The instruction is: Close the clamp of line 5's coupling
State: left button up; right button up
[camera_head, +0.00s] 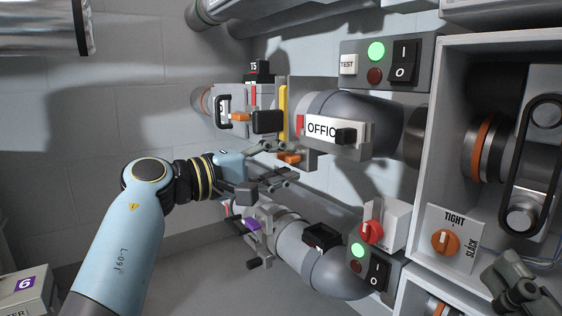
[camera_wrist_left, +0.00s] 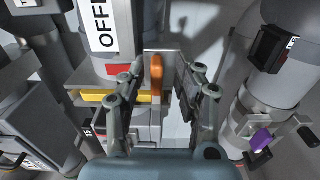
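The line 5 coupling (camera_head: 230,105) is at upper centre in the head view, below a small T5 tag (camera_head: 254,68). An orange lever (camera_head: 289,158) sticks out low beside the pipe; it also shows in the wrist view (camera_wrist_left: 157,75). I cannot tell whether this lever is the clamp's. A second orange handle (camera_head: 240,117) is on the coupling's left part. My left gripper (camera_head: 277,164) is open. In the wrist view its fingers (camera_wrist_left: 159,72) stand on either side of the orange lever, with gaps. My right gripper (camera_head: 514,289) is partly visible at the lower right; its fingers are unclear.
A yellow plate (camera_head: 284,105) and a grey pipe with an OFFICE label (camera_head: 321,129) are just above my left gripper. A lower coupling with a purple handle (camera_head: 250,224) is below it. A switch box (camera_head: 388,62) and an orange TIGHT/SLACK knob (camera_head: 445,241) are at the right.

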pick_arm(q)
jog(key=shift+r, duration=0.1)
jog(key=v, duration=1.2)
